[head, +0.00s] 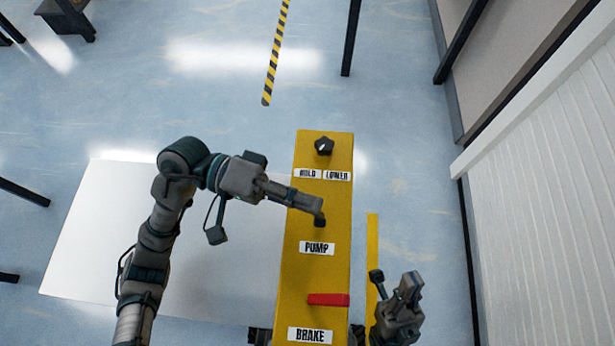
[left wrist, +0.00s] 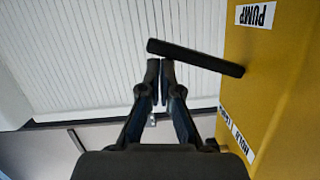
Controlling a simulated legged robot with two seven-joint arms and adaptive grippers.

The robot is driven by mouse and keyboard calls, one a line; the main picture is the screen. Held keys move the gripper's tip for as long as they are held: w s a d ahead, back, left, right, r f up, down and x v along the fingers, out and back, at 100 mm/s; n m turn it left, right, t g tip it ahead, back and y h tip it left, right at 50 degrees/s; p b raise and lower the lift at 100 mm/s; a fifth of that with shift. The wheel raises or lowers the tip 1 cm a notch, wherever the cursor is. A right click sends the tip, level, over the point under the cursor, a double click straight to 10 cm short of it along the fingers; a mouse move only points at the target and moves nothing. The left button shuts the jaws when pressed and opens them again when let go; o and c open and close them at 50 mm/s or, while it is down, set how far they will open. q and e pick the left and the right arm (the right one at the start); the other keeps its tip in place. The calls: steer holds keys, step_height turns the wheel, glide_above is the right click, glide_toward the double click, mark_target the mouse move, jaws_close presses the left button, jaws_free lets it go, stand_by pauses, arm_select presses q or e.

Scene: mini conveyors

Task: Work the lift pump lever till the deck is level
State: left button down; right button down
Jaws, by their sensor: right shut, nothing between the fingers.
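The yellow pump console (head: 308,270) stands in the middle of the head view. The black pump lever (head: 319,221) sticks out of it above the PUMP label (head: 317,248); the left wrist view shows it as a black bar (left wrist: 205,60) coming out of the yellow face. My left gripper (head: 318,203) is over the console beside the lever. Its fingers (left wrist: 160,66) are close together, with tips just short of the bar or touching it; I cannot tell which. The white deck (head: 85,240) lies left of the console, partly behind my left arm. My right gripper (head: 411,284) is shut and empty, right of the console.
A black knob (head: 324,146) sits at the console's far end by the HOLD and LOWER labels. A red lever (head: 328,299) is near the BRAKE label (head: 310,335). A yellow floor strip (head: 372,250) runs beside the console. A white ribbed wall (head: 545,190) is at right.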

arm_select(q)
steer(key=shift+r, duration=0.1)
steer(key=v, duration=1.2)
steer(key=shift+f, duration=0.2)
steer(key=shift+w, duration=0.1)
stand_by(0.3)
